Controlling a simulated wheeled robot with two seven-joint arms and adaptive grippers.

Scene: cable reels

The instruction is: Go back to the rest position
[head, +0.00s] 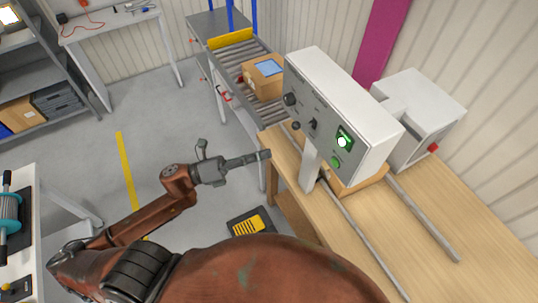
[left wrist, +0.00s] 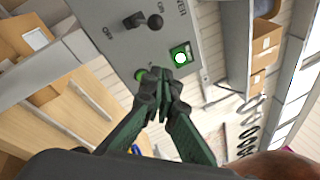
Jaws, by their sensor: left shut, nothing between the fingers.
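My left gripper (head: 262,156) is shut and empty, held in the air to the left of the control box (head: 335,105). In the left wrist view its two dark fingers (left wrist: 165,90) meet at the tips, with the box's grey panel behind them. The panel carries a dark knob, a black lever switch (head: 313,124), a lit green display (head: 344,140) and a green button (head: 336,162). In the left wrist view the fingertips overlap the panel's lower edge near the green button (left wrist: 140,74); I cannot tell the exact gap. My right gripper is not in view.
The box stands over a wooden bench (head: 440,240) with metal rails. A white unit with a red button (head: 433,148) stands to its right. Behind is a roller conveyor (head: 237,60) with a cardboard box (head: 262,78). A cable reel (head: 9,212) is at far left. The floor between is mostly open.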

